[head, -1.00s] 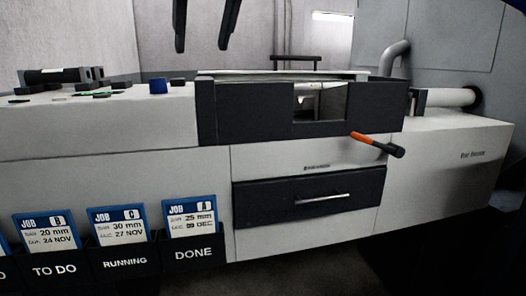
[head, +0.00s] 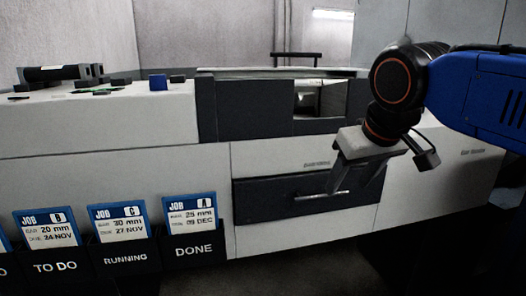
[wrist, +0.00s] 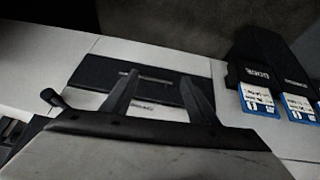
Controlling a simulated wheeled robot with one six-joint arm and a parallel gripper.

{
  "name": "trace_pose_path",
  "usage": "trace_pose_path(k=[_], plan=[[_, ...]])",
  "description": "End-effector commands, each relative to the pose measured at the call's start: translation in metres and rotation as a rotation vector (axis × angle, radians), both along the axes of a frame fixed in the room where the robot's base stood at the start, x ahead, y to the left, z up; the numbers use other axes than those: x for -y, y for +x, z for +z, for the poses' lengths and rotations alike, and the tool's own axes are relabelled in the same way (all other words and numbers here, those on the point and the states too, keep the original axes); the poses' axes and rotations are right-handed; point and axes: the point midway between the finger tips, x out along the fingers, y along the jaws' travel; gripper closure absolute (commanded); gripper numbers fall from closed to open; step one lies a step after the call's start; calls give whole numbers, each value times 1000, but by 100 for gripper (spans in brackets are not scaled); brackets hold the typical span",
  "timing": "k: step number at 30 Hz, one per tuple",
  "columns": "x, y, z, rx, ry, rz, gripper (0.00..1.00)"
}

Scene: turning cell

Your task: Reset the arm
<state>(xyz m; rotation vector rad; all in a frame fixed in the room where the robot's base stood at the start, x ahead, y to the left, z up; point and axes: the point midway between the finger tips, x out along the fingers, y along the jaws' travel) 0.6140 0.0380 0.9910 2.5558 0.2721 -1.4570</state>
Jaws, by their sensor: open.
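My gripper (head: 378,176) is at the right of the head view, in front of the machine and its dark drawer (head: 265,196). Its fingers are apart with nothing between them. My blue arm reaches in from the right edge and hides the orange-tipped lever and part of the machine's right side. In the wrist view the two fingers of my gripper (wrist: 158,95) stand spread, with the drawer (wrist: 98,76) and its handle behind them.
Job cards stand in black holders marked TO DO (head: 55,266), RUNNING (head: 125,257) and DONE (head: 194,250) at lower left. Small tools and a blue block (head: 158,81) lie on the machine's left top. The dark sliding cover (head: 245,108) has an opening.

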Motion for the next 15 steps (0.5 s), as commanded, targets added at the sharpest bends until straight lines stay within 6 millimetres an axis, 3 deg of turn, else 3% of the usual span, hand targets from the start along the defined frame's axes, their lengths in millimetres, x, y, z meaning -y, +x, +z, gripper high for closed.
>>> trace_pose_path(k=[1, 6, 15], plan=[[16, -10, -20, -14, 1, -26, 46], [55, -42, -86, -52, 12, -98, 46], [99, -103, -194, -105, 42, -216, 46]])
